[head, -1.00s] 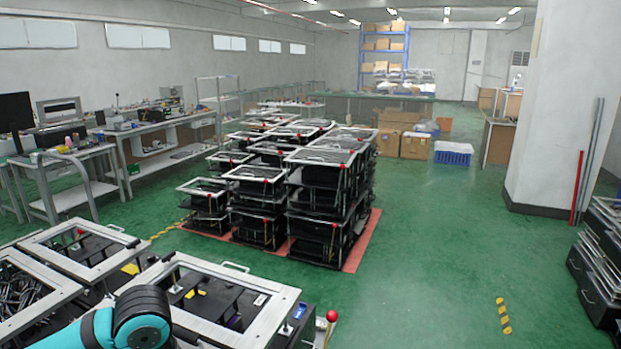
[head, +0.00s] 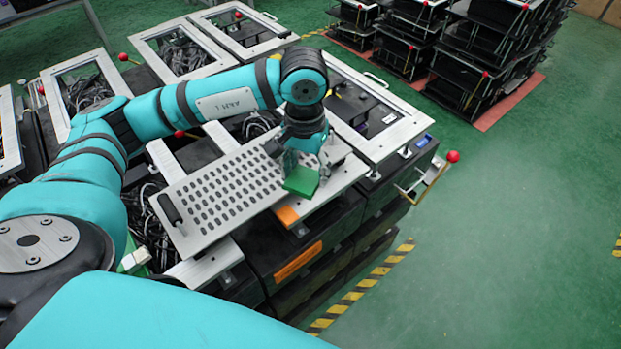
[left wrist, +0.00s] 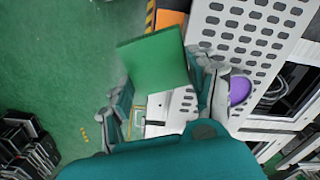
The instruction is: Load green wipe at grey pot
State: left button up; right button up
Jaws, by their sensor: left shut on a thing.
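The green wipe (head: 301,181) is a flat green block held at the tips of my left gripper (head: 304,162), over the right end of a perforated grey plate. In the left wrist view the green wipe (left wrist: 155,62) sits between the fingers of my left gripper (left wrist: 162,90), which are shut on it. I cannot tell whether the wipe touches the plate below. I cannot make out a grey pot in either view. My right gripper is not in view.
The perforated plate (head: 215,190) with a black handle lies across the fixtures. A purple round thing (left wrist: 239,90) is beside the fingers in the left wrist view. A lever with a red ball (head: 453,156) sticks out right. Green floor (head: 520,220) at right is clear.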

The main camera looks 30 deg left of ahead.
pick_arm(q)
jog(key=shift+n, duration=0.3)
jog(key=w+a+r+p, duration=0.1)
jog(key=w+a, duration=0.2)
jog(key=w+a+r+p, duration=0.1)
jog(key=w+a, duration=0.2)
jog(key=w+a+r+p, duration=0.1)
jog(key=w+a+p, duration=0.1)
jog(key=w+a, duration=0.1)
jog(key=shift+w+a, duration=0.2)
jog(key=shift+a, duration=0.25)
jog(key=shift+w+a+f, duration=0.15)
jog(key=shift+a, duration=0.15)
jog(key=shift+f+b, duration=1.1)
jog(key=shift+f, duration=1.9)
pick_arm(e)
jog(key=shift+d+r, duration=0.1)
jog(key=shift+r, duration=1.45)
pick_arm(q)
jog(key=shift+f+b, duration=0.45)
jog(key=shift+b, duration=0.15)
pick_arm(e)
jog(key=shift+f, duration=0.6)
pick_arm(q)
jog(key=shift+r+p, duration=0.45)
jog(key=shift+r, duration=0.5)
jog(key=shift+r+p, duration=1.1)
jog(key=shift+r, duration=1.65)
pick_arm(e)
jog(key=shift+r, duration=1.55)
